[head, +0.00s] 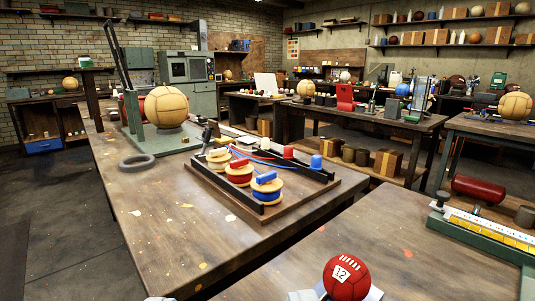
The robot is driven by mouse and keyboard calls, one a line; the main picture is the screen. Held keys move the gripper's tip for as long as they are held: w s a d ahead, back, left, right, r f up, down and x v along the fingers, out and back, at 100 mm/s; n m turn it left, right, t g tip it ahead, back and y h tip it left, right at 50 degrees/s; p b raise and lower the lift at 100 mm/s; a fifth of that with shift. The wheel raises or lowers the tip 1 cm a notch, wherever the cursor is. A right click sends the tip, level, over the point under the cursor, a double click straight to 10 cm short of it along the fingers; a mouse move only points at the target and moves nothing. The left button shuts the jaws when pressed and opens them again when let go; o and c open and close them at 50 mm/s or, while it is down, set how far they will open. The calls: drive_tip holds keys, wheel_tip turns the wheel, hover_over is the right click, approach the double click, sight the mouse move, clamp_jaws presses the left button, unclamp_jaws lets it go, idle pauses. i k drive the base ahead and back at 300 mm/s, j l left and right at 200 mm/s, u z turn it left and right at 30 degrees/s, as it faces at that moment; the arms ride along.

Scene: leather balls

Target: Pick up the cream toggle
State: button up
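A wooden tray (225,205) with dark side rails sits on the near workbench. Three pale wooden spools stand in a row in it. The nearest spool (267,198) carries a blue toggle (266,178), and the middle spool (238,180) carries a red toggle (239,163). The far spool (218,164) has a small pale piece (217,153) on top, which looks like the cream toggle; it is too small to be sure. Coloured strands run from the spools toward a red cap (288,151) and a blue cap (315,161).
A tan leather ball (166,107) rests on a green press (150,140) behind the tray. A grey ring (137,161) lies left of it. A red ball marked 12 (346,277) stands on the front bench. The bench left of the tray is mostly clear.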

sight(265, 142)
drive_tip(key=z, duration=0.35)
drive_tip(key=k+z, duration=0.15)
drive_tip(key=z, duration=0.6)
drive_tip(key=i+j+z, duration=0.1)
drive_tip(key=j, duration=0.45)
drive_tip(key=i+j+z, duration=0.1)
drive_tip(key=j, duration=0.5)
drive_tip(key=i+j+z, duration=0.1)
drive_tip(key=j, duration=0.5)
drive_tip(key=i+j, duration=0.1)
drive_tip(key=j, duration=0.95)
drive_tip(key=i+j, duration=0.15)
drive_tip(key=j, duration=0.85)
drive_tip(key=i, duration=0.05)
